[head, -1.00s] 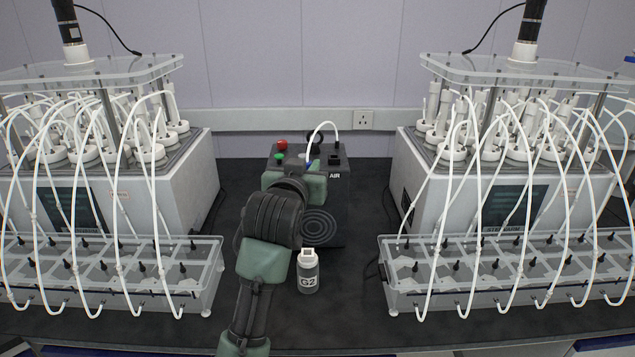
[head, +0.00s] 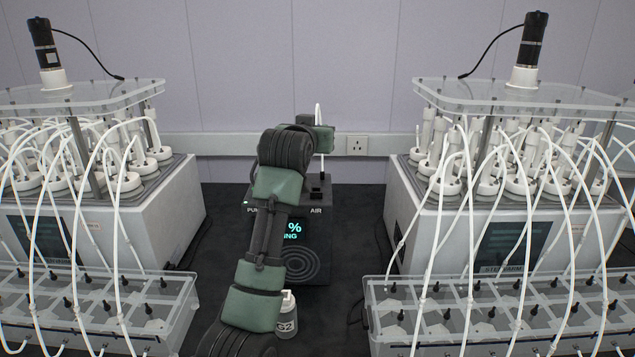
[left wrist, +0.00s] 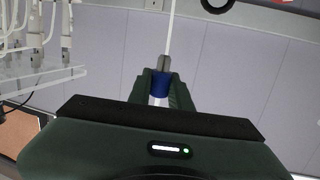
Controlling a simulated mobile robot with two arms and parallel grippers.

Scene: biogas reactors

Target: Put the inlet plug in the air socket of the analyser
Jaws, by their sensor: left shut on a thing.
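The analyser (head: 318,228) is a dark box at the middle of the bench, its lit screen (head: 293,232) partly behind my left arm. The word AIR is on its top right edge, with a small black socket block (head: 317,187) just behind it. My left gripper (head: 324,140) is above the back of the analyser. In the left wrist view the gripper (left wrist: 163,82) is shut on the inlet plug (left wrist: 161,88), which has a blue collar and a white tube (left wrist: 171,30) running up from it. The plug's tip is not clear. My right gripper is not in view.
A bottle marked G2 (head: 286,322) stands in front of the analyser, partly behind my arm. Reactor units with many white tubes stand left (head: 130,215) and right (head: 440,215), with clear racks (head: 100,300) in front. A wall outlet (head: 357,146) is behind.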

